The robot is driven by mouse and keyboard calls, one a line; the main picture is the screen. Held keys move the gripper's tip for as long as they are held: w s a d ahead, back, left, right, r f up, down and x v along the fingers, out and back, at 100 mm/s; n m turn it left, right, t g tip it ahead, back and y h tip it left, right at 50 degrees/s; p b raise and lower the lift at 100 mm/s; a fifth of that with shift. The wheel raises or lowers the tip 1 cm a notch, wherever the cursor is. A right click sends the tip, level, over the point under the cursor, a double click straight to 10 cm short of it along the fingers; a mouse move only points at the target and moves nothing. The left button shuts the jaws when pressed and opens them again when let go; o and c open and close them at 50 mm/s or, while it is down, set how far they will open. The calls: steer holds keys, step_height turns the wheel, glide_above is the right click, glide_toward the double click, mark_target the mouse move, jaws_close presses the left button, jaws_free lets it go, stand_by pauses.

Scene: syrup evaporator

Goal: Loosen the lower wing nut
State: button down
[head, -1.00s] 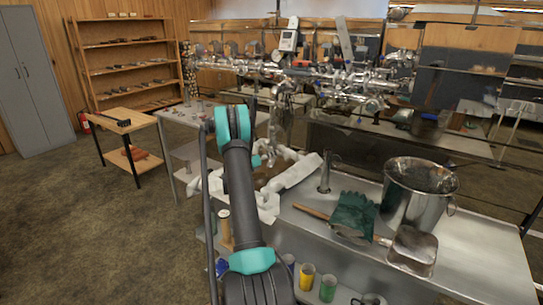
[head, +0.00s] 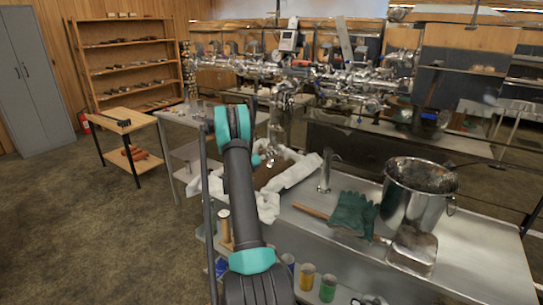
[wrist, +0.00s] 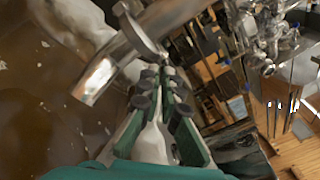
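In the wrist view my gripper (wrist: 160,80) reaches toward a shiny metal pipe fitting (wrist: 110,62) with a rounded clamp-like band (wrist: 140,30). Its two fingers, green-edged with dark round pads, converge toward the tips, close to the fitting. Whether the tips touch anything is unclear. I cannot clearly make out the lower wing nut; the fingertips and fitting may hide it. In the head view my gripper is mostly hidden behind my arm, near the vertical metal piping (head: 282,115) above the white-draped basin area.
A white cloth (head: 298,172) lies by the basin. Dense piping (head: 350,78) runs behind. Open floor lies to the left.

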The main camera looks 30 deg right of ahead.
steer(key=n, duration=2.4)
steer(key=shift+r+n, duration=0.3)
steer(key=shift+n, duration=0.1)
steer(key=c, duration=1.7)
jaws_free()
steer(key=shift+c, duration=0.2)
steer(key=shift+w, duration=0.1)
steer(key=shift+a, duration=0.1)
steer(key=s+a, duration=0.1)
steer(key=a, duration=1)
steer(key=shift+s+a, duration=0.35)
steer(key=shift+s, duration=0.05)
